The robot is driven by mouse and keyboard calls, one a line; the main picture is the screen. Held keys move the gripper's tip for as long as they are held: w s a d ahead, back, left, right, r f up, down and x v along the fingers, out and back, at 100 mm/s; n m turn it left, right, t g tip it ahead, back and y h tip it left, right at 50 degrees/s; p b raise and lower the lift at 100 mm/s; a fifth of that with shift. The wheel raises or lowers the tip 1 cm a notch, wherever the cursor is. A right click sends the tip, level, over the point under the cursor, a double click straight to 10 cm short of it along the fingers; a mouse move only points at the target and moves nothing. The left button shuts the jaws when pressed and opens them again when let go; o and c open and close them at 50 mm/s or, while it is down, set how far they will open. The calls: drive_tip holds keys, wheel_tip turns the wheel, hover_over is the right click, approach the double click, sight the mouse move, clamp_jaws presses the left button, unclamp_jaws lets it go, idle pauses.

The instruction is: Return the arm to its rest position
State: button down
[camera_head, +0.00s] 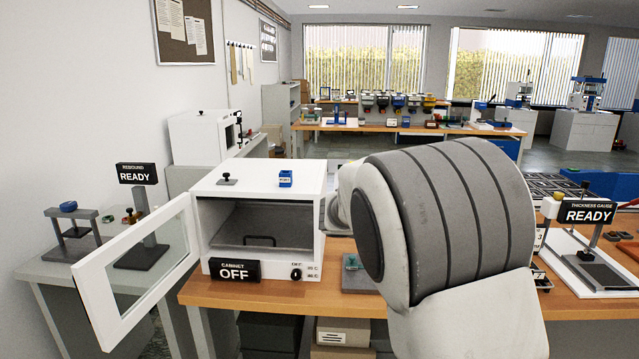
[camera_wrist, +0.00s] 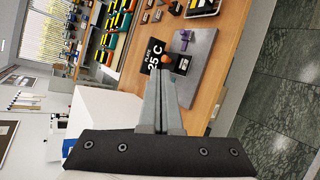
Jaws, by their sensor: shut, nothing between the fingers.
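My gripper (camera_wrist: 160,105) shows in the wrist view with its two grey fingers together and nothing between them. Beyond the fingertips is a grey plate device with a black sign reading "PLATE 25 C" (camera_wrist: 152,62) on a wooden bench. In the head view my arm's large grey and white joint fills the middle right and hides part of the bench; the gripper itself does not show there.
A white cabinet (camera_head: 262,184) with sign "OFF" stands on the wooden bench (camera_head: 240,295), its door (camera_head: 140,272) swung open to the left. A rebound device (camera_head: 142,255) stands left. A thickness gauge (camera_head: 590,268) stands right. The wrist view shows clear floor (camera_wrist: 285,110) right.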

drive_tip(key=s+d+r+m+g+y, duration=0.1)
drive_tip(key=s+d+r+m+g, duration=0.3)
drive_tip(key=s, duration=0.6)
drive_tip(key=s+d+m+y, duration=0.1)
drive_tip(key=s+d+m, duration=0.2)
drive_tip(key=s+m, duration=0.5)
drive_tip(key=s+a+f+m+y, duration=0.1)
drive_tip(key=s+a+m+y, duration=0.1)
drive_tip(key=s, duration=0.9)
drive_tip(key=s+a+f+m+y, duration=0.2)
drive_tip(key=s+a, duration=0.3)
drive_tip(key=s, duration=0.6)
drive_tip(key=shift+s+f+m+g, duration=0.2)
drive_tip(key=shift+f+m+g, duration=0.15)
drive_tip(key=shift+m, duration=0.35)
